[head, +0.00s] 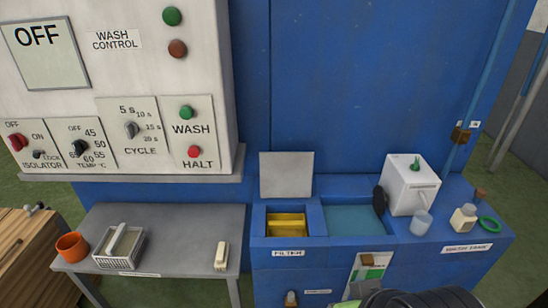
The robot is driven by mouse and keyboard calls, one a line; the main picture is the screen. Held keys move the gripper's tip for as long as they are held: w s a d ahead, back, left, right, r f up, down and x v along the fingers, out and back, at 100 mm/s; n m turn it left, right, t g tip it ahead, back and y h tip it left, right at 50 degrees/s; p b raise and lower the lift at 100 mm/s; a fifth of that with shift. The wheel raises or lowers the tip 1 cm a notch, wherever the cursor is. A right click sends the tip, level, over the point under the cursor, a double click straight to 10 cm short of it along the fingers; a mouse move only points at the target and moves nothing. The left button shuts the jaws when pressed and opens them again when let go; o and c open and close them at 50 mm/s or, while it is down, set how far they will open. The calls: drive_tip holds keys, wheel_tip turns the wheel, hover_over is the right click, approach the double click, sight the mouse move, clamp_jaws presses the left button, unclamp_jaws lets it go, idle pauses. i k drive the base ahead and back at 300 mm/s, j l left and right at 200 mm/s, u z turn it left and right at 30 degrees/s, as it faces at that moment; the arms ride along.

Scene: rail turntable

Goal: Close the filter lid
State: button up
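The filter lid (286,174) is a flat grey plate. It stands open, upright at the back edge of the filter compartment (258,222) in the blue wash machine. A yellow filter insert (286,222) shows inside the open compartment. A "FILTER" label (289,253) is on the front just below it. A dark, rounded part of my arm with a green piece shows at the bottom edge, in front of and below the compartment. My gripper's fingertips are not in view.
Right of the filter is an open basin (355,220) with a dark disc (380,201) at its edge. A white dispenser box (410,185), a cup (421,224) and a small bottle (463,217) stand beyond. A grey side table (180,225) holds a basket (120,246). The control panel overhangs left.

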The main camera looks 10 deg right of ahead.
sight(283, 175)
drive_tip(key=i+l+u, duration=0.15)
drive_tip(key=l+u, duration=0.3)
drive_tip(key=l, duration=0.15)
drive_tip(key=i+l+u, duration=0.1)
drive_tip(key=l+u, duration=0.35)
drive_tip(key=l, duration=0.2)
drive_tip(key=l+u, duration=0.45)
drive_tip(key=l, duration=0.15)
